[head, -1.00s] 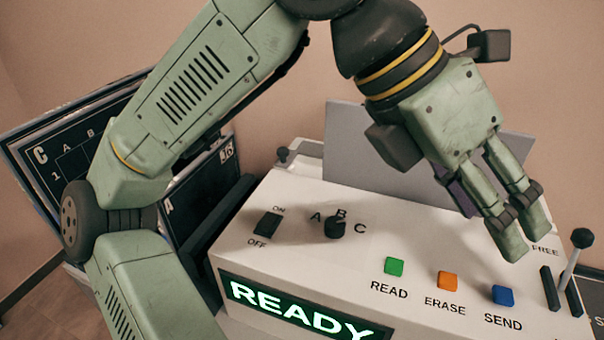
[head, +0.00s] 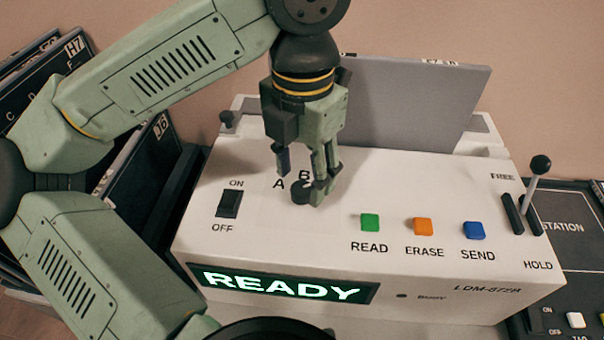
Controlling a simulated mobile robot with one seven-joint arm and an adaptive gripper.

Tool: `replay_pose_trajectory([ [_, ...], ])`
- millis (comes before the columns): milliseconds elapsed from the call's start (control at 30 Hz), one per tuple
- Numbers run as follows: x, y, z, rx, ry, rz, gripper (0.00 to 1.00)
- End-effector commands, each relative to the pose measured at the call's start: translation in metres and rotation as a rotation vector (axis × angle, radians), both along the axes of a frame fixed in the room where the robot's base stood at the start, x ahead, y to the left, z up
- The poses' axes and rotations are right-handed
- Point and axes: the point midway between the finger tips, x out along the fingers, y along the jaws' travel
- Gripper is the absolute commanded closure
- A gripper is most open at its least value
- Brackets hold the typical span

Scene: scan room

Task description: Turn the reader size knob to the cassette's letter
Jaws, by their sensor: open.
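The size knob (head: 301,192) is a small black round knob on the white reader's top, right of the power switch. The letters A and B show beside it; C is hidden behind my gripper. I cannot tell which letter the knob points to. My gripper (head: 322,186) points down, open, with its fingertips at the knob's right side, overlapping it in the picture; I cannot tell whether they touch. A grey flat panel, possibly the cassette (head: 410,105), stands upright at the reader's back. The small print on its top edge is too small to read.
The white reader (head: 400,268) has a lit READY display (head: 285,284), green READ (head: 370,222), orange ERASE (head: 423,226) and blue SEND (head: 475,230) buttons, an ON/OFF switch (head: 229,204) and a FREE/HOLD lever (head: 533,185). Dark lettered panels (head: 155,170) stand left.

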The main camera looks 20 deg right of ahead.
Motion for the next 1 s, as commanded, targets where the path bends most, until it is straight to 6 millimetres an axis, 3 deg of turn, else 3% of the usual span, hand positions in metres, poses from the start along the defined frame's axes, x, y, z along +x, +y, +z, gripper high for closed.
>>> replay_pose_trajectory([
  [200, 0.0, 0.0, -0.019, -0.001, 0.002, 0.001, 0.52],
  [500, 0.0, 0.0, -0.022, -0.001, 0.0, 0.001, 0.52],
  [1000, 0.0, 0.0, -0.022, -0.002, 0.001, 0.0, 0.85],
])
